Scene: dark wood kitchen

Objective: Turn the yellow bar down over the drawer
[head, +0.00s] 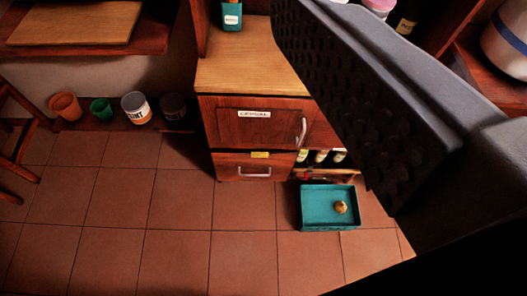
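The yellow bar (260,154) is a small piece on the cabinet front, just above the lower drawer (236,172). The drawer looks shut and has a pale horizontal handle. Whether the bar lies across the drawer's edge is too small to tell. My gripper shows as one large dark finger with a studded pad, filling the upper right. It is well in front of the cabinet and right of the bar, not touching it. The other finger is not in view, so its opening is hidden.
Above the drawer is a labelled door (250,128) with a vertical handle. A teal tray (312,220) holding a small round thing lies on the tiles at the cabinet's right foot. Pots and a paint can (136,109) stand at left.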

